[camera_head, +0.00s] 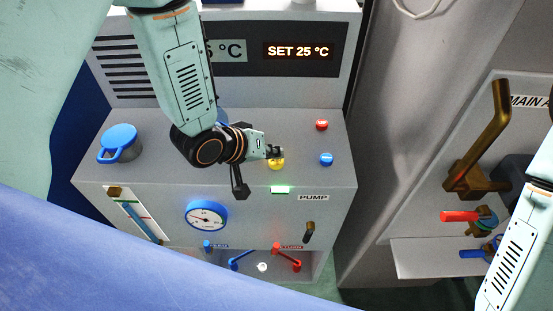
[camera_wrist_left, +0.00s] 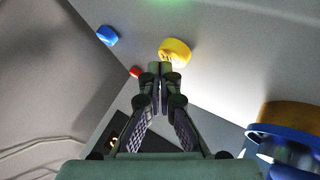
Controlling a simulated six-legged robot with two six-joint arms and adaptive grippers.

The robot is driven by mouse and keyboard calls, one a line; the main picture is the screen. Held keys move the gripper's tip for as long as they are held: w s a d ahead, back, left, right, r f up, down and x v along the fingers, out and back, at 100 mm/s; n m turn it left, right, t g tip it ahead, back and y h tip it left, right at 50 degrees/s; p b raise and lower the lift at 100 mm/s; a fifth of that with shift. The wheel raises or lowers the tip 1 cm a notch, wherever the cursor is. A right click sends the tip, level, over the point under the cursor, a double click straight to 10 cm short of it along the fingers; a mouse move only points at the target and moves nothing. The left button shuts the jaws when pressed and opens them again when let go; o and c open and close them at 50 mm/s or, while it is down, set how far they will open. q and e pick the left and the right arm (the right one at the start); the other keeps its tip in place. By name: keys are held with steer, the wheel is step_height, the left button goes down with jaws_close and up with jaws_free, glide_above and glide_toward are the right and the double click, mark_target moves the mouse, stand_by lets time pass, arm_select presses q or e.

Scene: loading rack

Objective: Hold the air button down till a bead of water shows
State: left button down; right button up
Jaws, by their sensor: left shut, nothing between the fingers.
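A yellow button (camera_head: 277,164) sits on the top of the grey pump unit (camera_head: 300,180); it also shows in the left wrist view (camera_wrist_left: 175,51). I cannot read a label naming the air button. My left gripper (camera_head: 275,152) is shut and empty, its fingertips right by the yellow button. In the left wrist view my fingertips (camera_wrist_left: 159,68) overlap the button's near edge; I cannot tell whether they touch it. No bead of water can be made out. My right arm shows at the right edge, its gripper out of view.
A red button (camera_head: 321,125) and a blue button (camera_head: 327,159) stand right of the yellow one. A blue-capped filler (camera_head: 120,143) is at the left. A gauge (camera_head: 206,215) and blue and red levers (camera_head: 287,256) are on the front. A brass handle (camera_head: 480,150) stands right.

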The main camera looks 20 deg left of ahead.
mark_target(273, 162)
stand_by(0.3)
arm_select(q)
steer(key=shift+f+b, duration=0.3)
steer(key=shift+f, duration=0.2)
stand_by(0.4)
stand_by(2.9)
steer(key=shift+r+p, duration=0.95)
steer(key=shift+p, duration=0.05)
step_height(273, 162, up, 5)
steer(key=p, duration=0.5)
steer(key=shift+r, duration=0.1)
steer(key=shift+a, duration=0.1)
